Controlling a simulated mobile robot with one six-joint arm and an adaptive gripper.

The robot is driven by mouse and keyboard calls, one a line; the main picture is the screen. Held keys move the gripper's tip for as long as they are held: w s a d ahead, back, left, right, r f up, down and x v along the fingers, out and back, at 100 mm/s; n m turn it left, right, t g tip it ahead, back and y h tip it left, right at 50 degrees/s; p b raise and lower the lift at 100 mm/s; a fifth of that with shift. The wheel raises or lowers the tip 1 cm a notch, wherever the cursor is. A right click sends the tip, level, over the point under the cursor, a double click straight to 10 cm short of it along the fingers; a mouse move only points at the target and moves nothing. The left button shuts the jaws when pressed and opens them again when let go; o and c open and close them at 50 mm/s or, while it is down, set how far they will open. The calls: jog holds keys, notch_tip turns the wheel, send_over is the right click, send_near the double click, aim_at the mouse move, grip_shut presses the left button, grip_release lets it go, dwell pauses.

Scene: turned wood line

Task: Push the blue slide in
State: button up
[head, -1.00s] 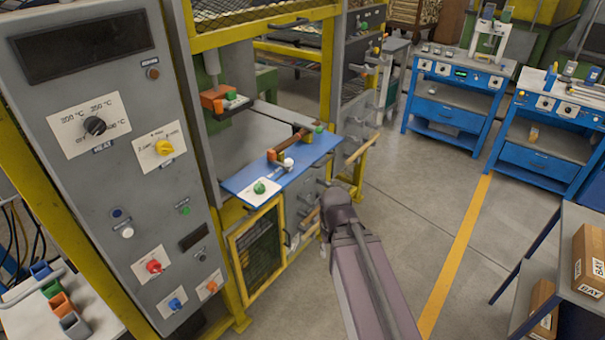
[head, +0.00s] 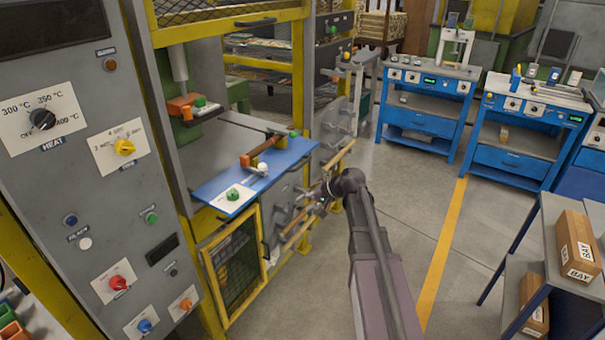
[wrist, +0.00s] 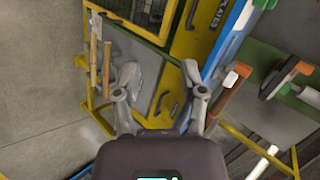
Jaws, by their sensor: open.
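The blue slide (head: 213,187) juts out of the grey and yellow press at a slight slant. It carries a white plate with a green button (head: 232,194) at its near end and a brown bar with orange and green ends (head: 262,149). In the wrist view the slide's blue edge (wrist: 232,42) runs beside the right finger. My gripper (head: 312,203) is right of and below the slide's near end, by the lower front of the press. In the wrist view its two fingers (wrist: 160,75) are spread, with nothing between them. I cannot tell whether the right finger touches the slide.
A control panel with knobs (head: 42,118) stands at the left. Wooden rail handles (head: 298,232) stick out of the press front near my gripper. Blue workbenches (head: 425,115) stand at the back right, and a shelf with boxes (head: 577,240) at the right. The floor between is clear.

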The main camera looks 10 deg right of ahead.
aim_at(302, 165)
jog(key=w+d+r+m+t+y+b, duration=0.2)
jog(key=w+d+t, duration=0.4)
jog(key=w+d, duration=0.6)
jog(key=d+r+m+b, duration=0.1)
jog(key=m+b, duration=0.1)
jog(key=shift+d+r+m+y, duration=0.2)
jog(key=shift+d+m+y, duration=0.05)
jog(key=shift+m+y, duration=0.05)
jog(key=shift+w+a, duration=0.1)
jog(key=b+x, duration=0.3)
jog(key=x, duration=1)
jog(key=shift+w+a, duration=0.2)
jog(key=shift+w, duration=0.05)
grip_shut()
